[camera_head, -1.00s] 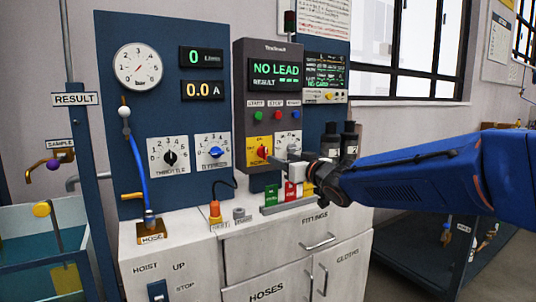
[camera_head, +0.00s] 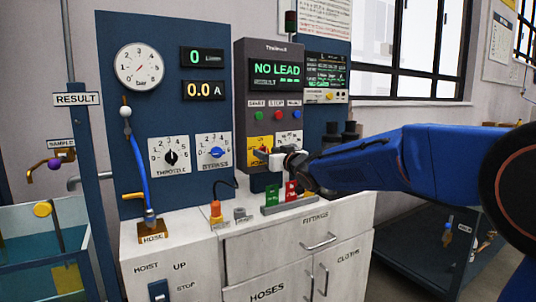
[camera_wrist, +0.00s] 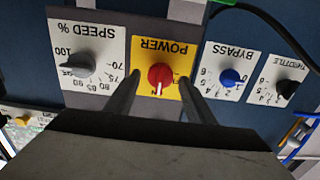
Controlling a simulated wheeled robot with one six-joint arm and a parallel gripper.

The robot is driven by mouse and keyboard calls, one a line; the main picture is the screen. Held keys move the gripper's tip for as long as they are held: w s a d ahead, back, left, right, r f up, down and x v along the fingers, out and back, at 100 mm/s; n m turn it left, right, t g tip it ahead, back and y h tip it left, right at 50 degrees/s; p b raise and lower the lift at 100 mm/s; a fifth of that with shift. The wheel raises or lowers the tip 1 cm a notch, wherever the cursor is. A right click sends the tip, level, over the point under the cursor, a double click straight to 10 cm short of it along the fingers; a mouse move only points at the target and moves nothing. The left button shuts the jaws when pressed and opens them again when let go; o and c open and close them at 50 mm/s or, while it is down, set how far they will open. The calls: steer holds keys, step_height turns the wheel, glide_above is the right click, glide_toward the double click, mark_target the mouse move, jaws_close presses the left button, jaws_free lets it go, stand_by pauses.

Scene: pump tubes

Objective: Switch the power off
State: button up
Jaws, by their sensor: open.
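The red power knob (camera_wrist: 160,77) sits on a yellow plate marked POWER (camera_wrist: 175,47) in the wrist view, where the picture is upside down. In the head view the yellow power plate (camera_head: 254,143) shows at the lower left of the grey control box (camera_head: 272,52), and my gripper partly covers it. My gripper (camera_wrist: 158,85) is open, with one finger on each side of the red knob. I cannot tell whether the fingers touch the knob. The box's screen reads NO LEAD.
The speed knob (camera_wrist: 82,62) lies beside the power plate; the blue bypass knob (camera_wrist: 231,77) and black throttle knob (camera_wrist: 286,89) are on the other side. Below stand green and red blocks (camera_head: 291,190) on the cabinet top. A blue hose (camera_head: 139,170) hangs at the left.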

steer(key=c, duration=1)
steer(key=shift+s+a+f+n, duration=0.1)
steer(key=shift+n, duration=2.9)
steer(key=shift+a+f+n, duration=0.1)
steer(key=shift+f+n, duration=0.05)
steer(key=shift+n, duration=2.85)
steer(key=shift+s+f+n, duration=0.1)
steer(key=shift+n, duration=2.9)
